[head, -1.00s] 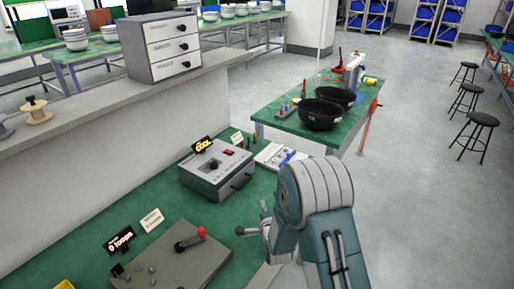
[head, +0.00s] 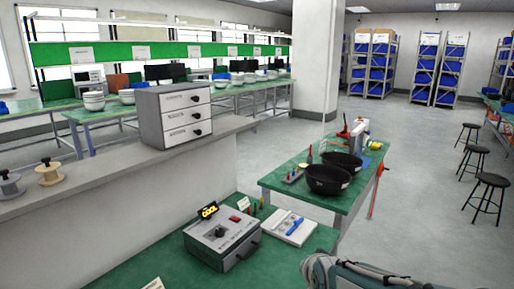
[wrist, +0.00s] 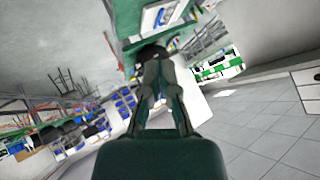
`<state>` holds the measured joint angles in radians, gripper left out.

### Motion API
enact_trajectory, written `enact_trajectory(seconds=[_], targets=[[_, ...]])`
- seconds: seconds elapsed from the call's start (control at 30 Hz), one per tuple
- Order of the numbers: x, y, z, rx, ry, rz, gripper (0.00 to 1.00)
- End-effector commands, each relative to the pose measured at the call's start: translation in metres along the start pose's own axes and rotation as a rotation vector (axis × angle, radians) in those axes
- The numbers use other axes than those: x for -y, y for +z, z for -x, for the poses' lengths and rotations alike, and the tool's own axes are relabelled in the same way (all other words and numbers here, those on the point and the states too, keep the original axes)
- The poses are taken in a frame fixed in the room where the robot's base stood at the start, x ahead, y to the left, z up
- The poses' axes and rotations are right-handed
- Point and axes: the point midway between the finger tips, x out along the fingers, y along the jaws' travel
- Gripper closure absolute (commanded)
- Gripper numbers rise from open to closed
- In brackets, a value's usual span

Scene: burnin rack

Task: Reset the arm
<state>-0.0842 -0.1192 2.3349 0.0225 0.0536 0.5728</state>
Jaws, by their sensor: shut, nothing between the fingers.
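My gripper (wrist: 153,58) shows in the wrist view, with its two dark green fingers meeting at the tips and nothing between them. The wrist picture is tilted, with a green bench top and a white tray beyond the fingertips. In the head view only a grey-teal part of my arm (head: 365,275) shows at the bottom right edge. The gripper itself is outside that view.
Black bowls (head: 328,179) stand on a farther green table. A drawer cabinet (head: 173,115) is on the ledge. Open floor lies right, with stools (head: 489,195).

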Motion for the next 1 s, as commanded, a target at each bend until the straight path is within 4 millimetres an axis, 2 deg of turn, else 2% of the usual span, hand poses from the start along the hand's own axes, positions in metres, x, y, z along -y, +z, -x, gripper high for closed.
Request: enact_trajectory(seconds=[0.03,0.3,0.53,0.7,1.0], targets=[[-0.004,0.001,0.019,0.014,0.015,0.038,1.00],[-0.037,0.029,0.108,0.159,0.106,0.277,1.00],[-0.067,0.065,0.173,0.291,0.153,0.457,1.00],[-0.078,0.080,0.193,0.345,0.165,0.517,1.00],[-0.079,0.082,0.195,0.352,0.166,0.524,1.00]])
